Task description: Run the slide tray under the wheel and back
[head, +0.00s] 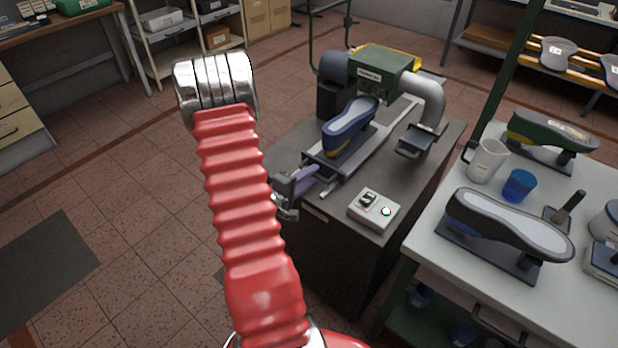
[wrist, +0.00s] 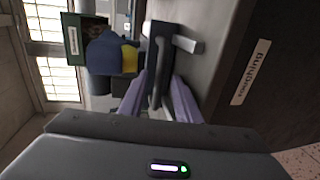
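The slide tray (head: 318,158) is a dark plate on pale rails on the dark grey bench. It carries a blue shoe last (head: 350,128) with a yellow patch and a pale sole facing up. The wheel machine, with a green housing (head: 382,70), stands behind it; the wheel itself is hard to make out. My gripper (head: 310,178) is at the tray's near end. In the wrist view its lilac fingers (wrist: 160,95) stand apart on either side of a dark handle (wrist: 160,60). I see no clear contact, and their tips are partly hidden in the head view.
A pale control box (head: 374,210) with a dark switch and a lit green button sits on the bench's near right corner. A white worktable on the right holds a grey last (head: 508,228), a white mug (head: 487,161) and a blue cup (head: 519,185).

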